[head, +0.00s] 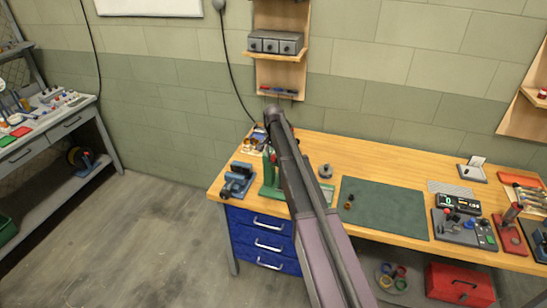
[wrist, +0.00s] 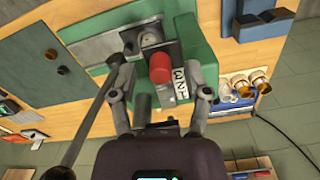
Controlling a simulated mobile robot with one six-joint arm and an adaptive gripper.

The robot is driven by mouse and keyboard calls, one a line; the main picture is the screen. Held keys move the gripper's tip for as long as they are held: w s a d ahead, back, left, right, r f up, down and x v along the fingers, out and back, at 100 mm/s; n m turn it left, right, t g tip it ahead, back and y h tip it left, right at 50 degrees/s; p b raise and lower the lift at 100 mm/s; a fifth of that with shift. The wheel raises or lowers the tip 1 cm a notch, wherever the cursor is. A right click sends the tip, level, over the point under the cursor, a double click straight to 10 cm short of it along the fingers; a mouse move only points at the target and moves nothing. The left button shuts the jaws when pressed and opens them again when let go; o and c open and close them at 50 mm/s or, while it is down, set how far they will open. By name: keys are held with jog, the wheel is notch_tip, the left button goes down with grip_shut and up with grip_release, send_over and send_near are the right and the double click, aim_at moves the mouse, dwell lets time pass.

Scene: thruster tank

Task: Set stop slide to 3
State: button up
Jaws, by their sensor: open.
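The stop slide's red knob (wrist: 160,68) sits at the middle of the wrist view, on a grey metal block of a green press (wrist: 115,38). A white scale plate with the numbers 1, 2 and 3 (wrist: 181,80) lies just right of the knob. My gripper (wrist: 158,80) is open, one finger on each side of the knob, with no clear grip on it. Whether a finger touches the block, I cannot tell. In the head view the green press (head: 270,178) is partly hidden behind my arm, and the knob cannot be made out.
A dark lever (wrist: 90,110) runs close by my left finger in the wrist view. The wooden bench (head: 340,150) holds a blue vise (head: 237,180) left of the press and a green mat (head: 385,207) right of it. Small brass-rimmed cups (wrist: 258,80) stand nearby.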

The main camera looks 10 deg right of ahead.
grip_shut()
jog(key=shift+w+d, duration=0.5)
jog(key=shift+w, duration=0.4)
jog(key=shift+w+d, duration=0.45)
jog(key=shift+w, duration=0.4)
grip_release()
jog(key=shift+w, duration=0.1)
